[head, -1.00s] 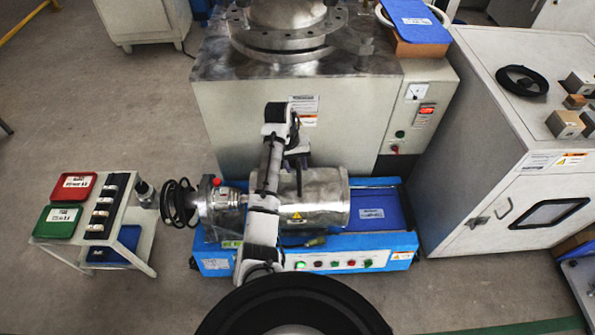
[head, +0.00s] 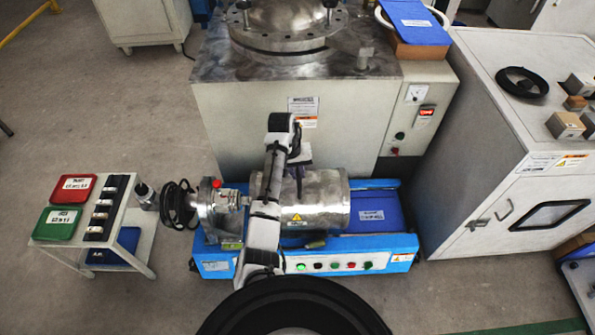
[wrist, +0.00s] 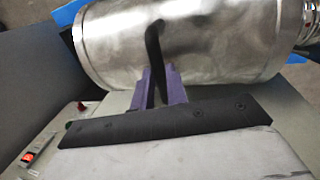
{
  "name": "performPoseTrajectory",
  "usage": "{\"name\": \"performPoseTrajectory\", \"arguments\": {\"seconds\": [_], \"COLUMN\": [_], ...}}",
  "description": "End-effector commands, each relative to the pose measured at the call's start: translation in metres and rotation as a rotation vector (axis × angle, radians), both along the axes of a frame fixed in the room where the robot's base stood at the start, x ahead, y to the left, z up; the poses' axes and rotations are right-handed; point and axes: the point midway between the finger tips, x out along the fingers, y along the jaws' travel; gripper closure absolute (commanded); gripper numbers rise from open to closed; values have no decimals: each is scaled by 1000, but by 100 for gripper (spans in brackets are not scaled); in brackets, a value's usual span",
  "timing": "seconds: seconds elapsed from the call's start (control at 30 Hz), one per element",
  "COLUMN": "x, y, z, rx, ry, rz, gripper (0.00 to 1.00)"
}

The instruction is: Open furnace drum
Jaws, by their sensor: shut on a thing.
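The furnace drum (head: 325,200) is a metal cylinder lying on its side on a blue base. In the wrist view the drum (wrist: 235,40) spans the top of the picture, with a curved black handle (wrist: 153,45) standing against its side. My gripper (wrist: 158,88) has purple fingers and is shut on this handle. In the head view my gripper (head: 300,172) is at the far upper side of the drum, and my arm hides the drum's left part and most of the handle. No open gap in the drum can be seen.
The blue base (head: 404,243) has buttons along its front. A large furnace cabinet (head: 250,125) stands close behind the drum. A black cable coil (head: 178,205) and a white cart (head: 135,262) with trays are at left. A white cabinet (head: 485,150) stands at right.

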Motion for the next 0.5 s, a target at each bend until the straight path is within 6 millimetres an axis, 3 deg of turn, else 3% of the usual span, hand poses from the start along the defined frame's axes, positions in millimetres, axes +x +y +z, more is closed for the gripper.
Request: {"name": "performPoseTrajectory", "arguments": {"seconds": [0.27,0.37,0.5], "x": [0,-1,-2], "y": [-8,-23,-57], "z": [2,3,5], "rx": [-1,-1,-3], "ry": [1,1,3], "rz": [-2,-5,-10], "gripper": [100,100,100]}}
